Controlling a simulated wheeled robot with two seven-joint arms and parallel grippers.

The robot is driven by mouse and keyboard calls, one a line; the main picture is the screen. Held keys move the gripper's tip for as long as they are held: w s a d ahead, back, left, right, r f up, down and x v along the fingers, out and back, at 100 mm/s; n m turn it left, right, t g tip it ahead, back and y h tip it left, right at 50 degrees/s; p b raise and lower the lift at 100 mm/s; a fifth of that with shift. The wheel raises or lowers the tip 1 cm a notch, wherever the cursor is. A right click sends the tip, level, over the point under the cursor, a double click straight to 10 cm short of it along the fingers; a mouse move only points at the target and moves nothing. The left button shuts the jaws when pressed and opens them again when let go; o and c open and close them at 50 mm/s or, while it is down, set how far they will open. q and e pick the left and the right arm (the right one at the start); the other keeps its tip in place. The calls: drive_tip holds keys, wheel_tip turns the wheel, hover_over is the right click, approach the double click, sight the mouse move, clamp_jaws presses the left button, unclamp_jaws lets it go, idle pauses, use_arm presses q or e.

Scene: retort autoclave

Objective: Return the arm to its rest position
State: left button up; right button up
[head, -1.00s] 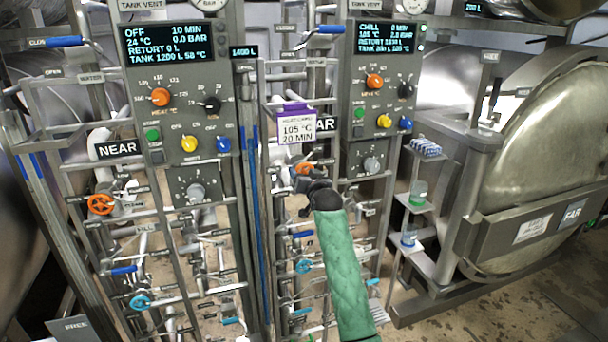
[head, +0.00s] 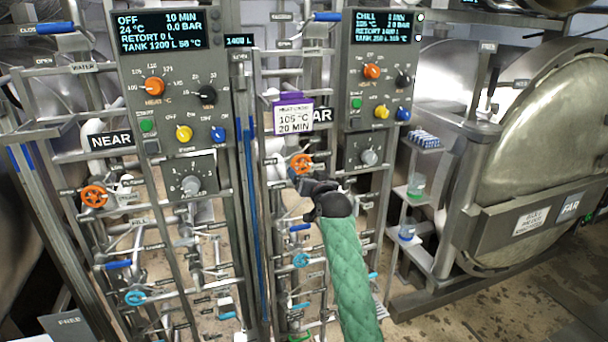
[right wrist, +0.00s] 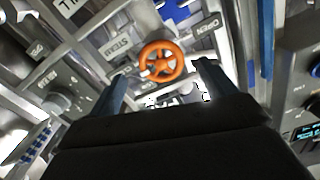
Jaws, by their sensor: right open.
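My right arm, in a green quilted sleeve, comes up from the bottom of the head view. Its dark gripper (head: 302,181) is just below an orange handwheel (head: 301,163) on the far unit's pipe frame. In the right wrist view the two blue fingers of the gripper (right wrist: 162,76) stand apart with nothing held between them. The orange handwheel (right wrist: 161,62) shows beyond them, near a STEAM label, and looks clear of the fingers. My left gripper is not in view.
The far control panel (head: 371,136) stands above and right of the gripper; the near panel (head: 173,111) is at left. A purple-topped card (head: 292,117) hangs between them. Shelves with small jars (head: 416,188) and the round FAR retort door (head: 552,150) are at right.

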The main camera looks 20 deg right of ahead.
drive_tip(key=shift+s, duration=0.65)
